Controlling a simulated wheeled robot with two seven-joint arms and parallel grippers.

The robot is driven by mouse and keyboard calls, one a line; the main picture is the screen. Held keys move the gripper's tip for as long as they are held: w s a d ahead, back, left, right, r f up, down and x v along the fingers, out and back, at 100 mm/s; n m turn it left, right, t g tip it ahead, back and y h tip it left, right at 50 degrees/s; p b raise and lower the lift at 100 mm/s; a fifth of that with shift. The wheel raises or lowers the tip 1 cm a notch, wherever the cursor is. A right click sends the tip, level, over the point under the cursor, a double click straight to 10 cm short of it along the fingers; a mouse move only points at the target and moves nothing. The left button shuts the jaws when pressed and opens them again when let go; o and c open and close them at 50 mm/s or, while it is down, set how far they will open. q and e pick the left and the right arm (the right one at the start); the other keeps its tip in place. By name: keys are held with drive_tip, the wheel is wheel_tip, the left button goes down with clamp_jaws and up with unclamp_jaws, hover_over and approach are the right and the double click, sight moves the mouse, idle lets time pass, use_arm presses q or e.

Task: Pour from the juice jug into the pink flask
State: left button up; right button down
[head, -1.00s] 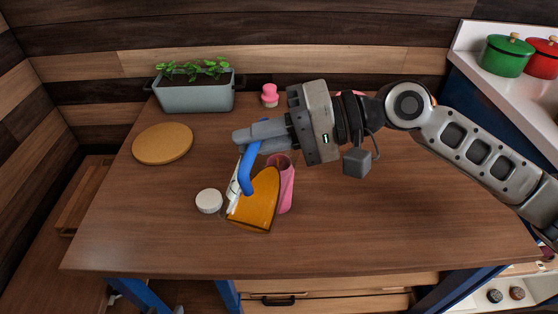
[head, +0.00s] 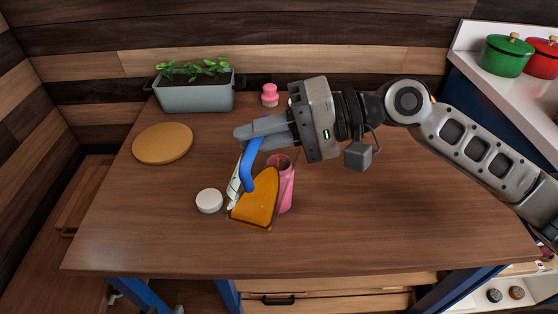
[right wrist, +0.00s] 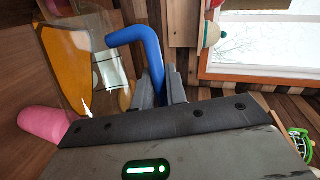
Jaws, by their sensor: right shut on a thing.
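The juice jug (head: 257,200) is tilted over the table, its orange juice lying against one side. My right gripper (head: 248,134) is shut on the jug's blue handle (head: 250,168). The pink flask (head: 286,186) stands upright on the table, directly behind and right of the jug, which hides part of it. In the right wrist view the jug (right wrist: 75,65), its blue handle (right wrist: 135,38) and the pink flask (right wrist: 42,122) show by the fingers (right wrist: 160,85). I cannot tell whether juice is flowing. My left gripper is not in view.
A white round lid (head: 209,201) lies left of the jug. A round cork board (head: 162,143) lies at the table's left, before a grey planter (head: 195,94). A pink stopper-like thing (head: 270,95) stands at the back. The table's right side is clear beneath my arm.

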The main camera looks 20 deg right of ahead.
drive_tip(key=shift+w+d+r+m+y+p, duration=0.15)
drive_tip(key=shift+w+d+r+m+p, duration=0.15)
drive_tip(key=shift+w, duration=0.15)
drive_tip(key=shift+w+d+r+m+y+p, duration=0.15)
drive_tip(key=shift+w+d+r+m+p, duration=0.15)
drive_tip(key=shift+w, duration=0.15)
idle(3.1)
